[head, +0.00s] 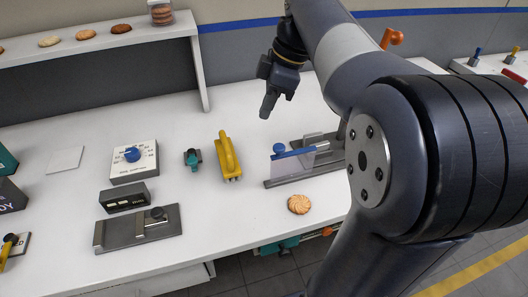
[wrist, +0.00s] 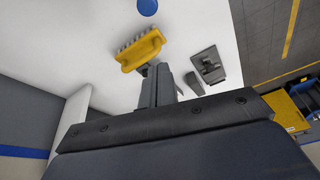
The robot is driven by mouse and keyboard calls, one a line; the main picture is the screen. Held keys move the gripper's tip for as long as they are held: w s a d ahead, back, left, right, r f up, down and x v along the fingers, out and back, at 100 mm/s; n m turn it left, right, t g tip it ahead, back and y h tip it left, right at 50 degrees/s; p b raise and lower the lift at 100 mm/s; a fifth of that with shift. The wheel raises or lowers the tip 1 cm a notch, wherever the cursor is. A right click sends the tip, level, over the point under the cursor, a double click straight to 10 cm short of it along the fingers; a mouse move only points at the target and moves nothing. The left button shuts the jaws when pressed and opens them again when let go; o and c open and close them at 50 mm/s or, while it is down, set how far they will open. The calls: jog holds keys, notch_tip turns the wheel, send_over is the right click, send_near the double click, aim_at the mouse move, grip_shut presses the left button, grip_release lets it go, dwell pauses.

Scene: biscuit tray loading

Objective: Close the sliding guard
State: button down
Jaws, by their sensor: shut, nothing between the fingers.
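The sliding guard is a clear panel (head: 294,164) with a blue top edge and a round blue knob (head: 279,148). It stands on a grey metal base (head: 272,184) right of the table's middle, with a grey block behind it at the right. How far the guard is slid is hard to tell. My gripper (head: 267,107) is shut and empty, pointing down, above and behind the guard's knob and apart from it. Its fingers (wrist: 160,83) also show in the wrist view, where I cannot make out the guard for certain.
A yellow brush (head: 228,157) lies left of the guard; it also shows in the wrist view (wrist: 141,49). A biscuit (head: 298,204) lies in front. A small teal item (head: 192,158), a dial box (head: 134,162) and a grey plate fixture (head: 138,229) stand further left. A shelf (head: 100,42) with biscuits is behind.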

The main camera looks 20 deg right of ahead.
jog(key=s+x, duration=0.1)
jog(key=x, duration=0.9)
jog(key=d, duration=0.3)
jog(key=shift+s+d+n, duration=0.2)
jog(key=shift+d+n, duration=0.1)
jog(key=shift+d, duration=0.05)
